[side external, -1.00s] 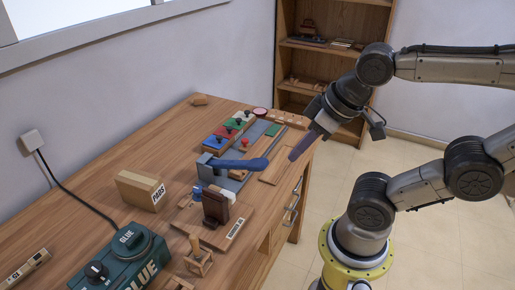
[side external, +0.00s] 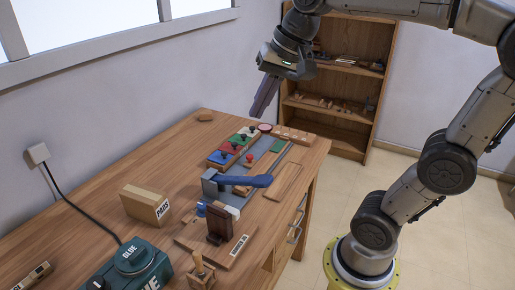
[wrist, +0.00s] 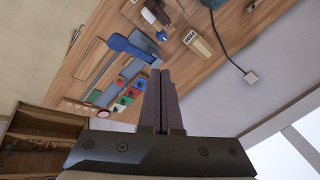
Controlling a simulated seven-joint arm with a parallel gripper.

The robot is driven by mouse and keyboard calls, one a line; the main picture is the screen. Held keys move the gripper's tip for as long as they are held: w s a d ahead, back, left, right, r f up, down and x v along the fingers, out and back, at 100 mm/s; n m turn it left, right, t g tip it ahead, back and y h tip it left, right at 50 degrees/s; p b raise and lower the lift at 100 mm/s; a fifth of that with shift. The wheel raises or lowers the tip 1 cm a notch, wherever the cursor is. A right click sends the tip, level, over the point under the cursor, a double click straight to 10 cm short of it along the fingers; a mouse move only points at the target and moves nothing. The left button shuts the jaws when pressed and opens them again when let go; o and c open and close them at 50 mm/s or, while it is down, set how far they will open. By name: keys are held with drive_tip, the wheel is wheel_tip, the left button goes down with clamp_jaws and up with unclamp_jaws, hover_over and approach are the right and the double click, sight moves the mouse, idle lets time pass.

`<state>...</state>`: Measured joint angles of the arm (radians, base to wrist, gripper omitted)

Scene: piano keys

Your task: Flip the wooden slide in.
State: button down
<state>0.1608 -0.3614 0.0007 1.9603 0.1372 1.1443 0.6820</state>
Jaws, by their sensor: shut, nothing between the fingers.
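My gripper (side external: 264,98) is high above the far end of the wooden table, shut and empty, its fingers pointing down. In the wrist view its two dark fingers (wrist: 160,90) are together with nothing between them. A dark brown wooden piece (side external: 220,222) stands upright on a flat wooden base (side external: 208,246) with a white label, near the front edge. The label is too small to read surely. A flat light wooden panel (side external: 287,183) lies along the right edge. I cannot tell which is the wooden slide. My gripper is well apart from both.
A blue lever (side external: 250,181) lies across the grey strip beside a row of coloured blocks (side external: 234,147). A PADS box (side external: 147,206) and a green GLUE machine (side external: 132,262) stand at the left. A shelf (side external: 345,85) stands behind; the air around my gripper is clear.

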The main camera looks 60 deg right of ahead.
drive_tip(key=w+d+m+g, duration=0.1)
drive_tip(key=w+d+m, duration=0.4)
drive_tip(key=w+d, duration=0.3)
drive_tip(key=m+g+y, duration=0.2)
drive_tip(key=m, duration=0.5)
hover_over(254, 160)
drive_tip(key=d, duration=0.2)
wheel_tip(254, 160, down, 15)
drive_tip(key=s+d+f+m, duration=0.1)
drive_tip(key=s+d+f, duration=0.3)
drive_tip(key=d+f, duration=0.1)
drive_tip(key=shift+d+f, duration=0.3)
drive_tip(key=shift+f, duration=0.6)
drive_tip(key=x, duration=0.9)
drive_tip(key=shift+a, duration=0.2)
drive_tip(key=a, duration=0.1)
drive_tip(key=w+a+f, duration=0.1)
drive_tip(key=shift+w+a+f, duration=0.15)
drive_tip(key=shift+a, duration=0.15)
drive_tip(key=shift+w+a+f, duration=0.1)
drive_tip(key=shift+w+a, duration=0.15)
drive_tip(key=shift+a, duration=0.3)
